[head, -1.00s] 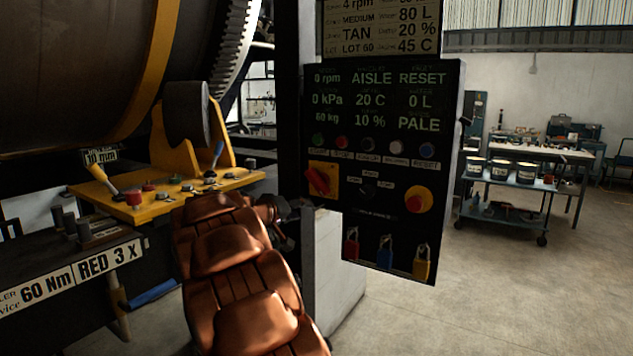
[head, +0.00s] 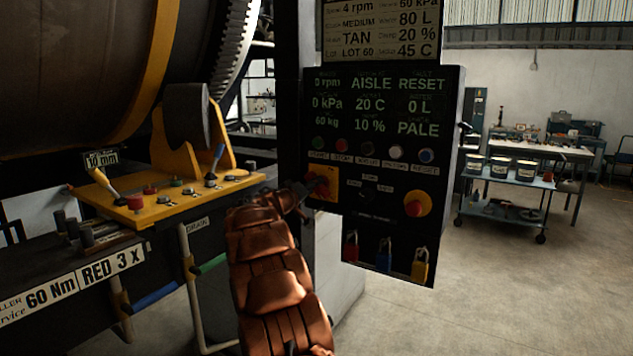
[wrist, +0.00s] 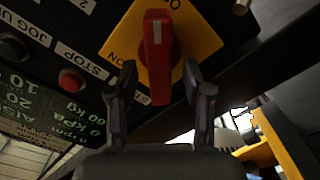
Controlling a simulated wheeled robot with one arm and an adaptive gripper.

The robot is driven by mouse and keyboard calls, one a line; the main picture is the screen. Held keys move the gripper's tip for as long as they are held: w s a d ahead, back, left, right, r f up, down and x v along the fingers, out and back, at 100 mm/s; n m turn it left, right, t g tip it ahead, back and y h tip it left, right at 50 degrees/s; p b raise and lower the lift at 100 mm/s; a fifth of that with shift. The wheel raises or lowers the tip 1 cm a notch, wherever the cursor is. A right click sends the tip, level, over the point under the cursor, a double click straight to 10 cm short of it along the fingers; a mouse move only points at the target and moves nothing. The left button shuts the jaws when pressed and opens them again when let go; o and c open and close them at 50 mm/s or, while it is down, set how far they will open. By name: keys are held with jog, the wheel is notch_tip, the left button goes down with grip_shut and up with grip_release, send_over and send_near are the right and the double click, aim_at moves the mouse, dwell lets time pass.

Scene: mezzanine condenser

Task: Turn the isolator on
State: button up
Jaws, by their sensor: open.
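The isolator is a red handle (wrist: 158,50) on a yellow plate (wrist: 193,38), on the dark control panel. In the wrist view the handle stands nearly upright, with a white mark near its upper end. The word ON shows on the plate left of the handle; another label at the top edge is cut off. My gripper (wrist: 162,72) is open, with one finger on each side of the handle's lower end. I cannot tell whether either finger touches it. In the head view my gripper (head: 308,191) is at the isolator (head: 322,186) and partly covers it.
A row of push buttons (head: 367,149) sits just above the isolator, and a red emergency knob (head: 414,208) to its right. Coloured padlocks (head: 384,256) hang below. A yellow lever console (head: 170,205) stands left of my arm.

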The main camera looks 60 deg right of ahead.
jog(key=shift+d+p, duration=0.55)
jog(key=shift+d, duration=0.85)
jog(key=shift+c, duration=0.4)
grip_shut()
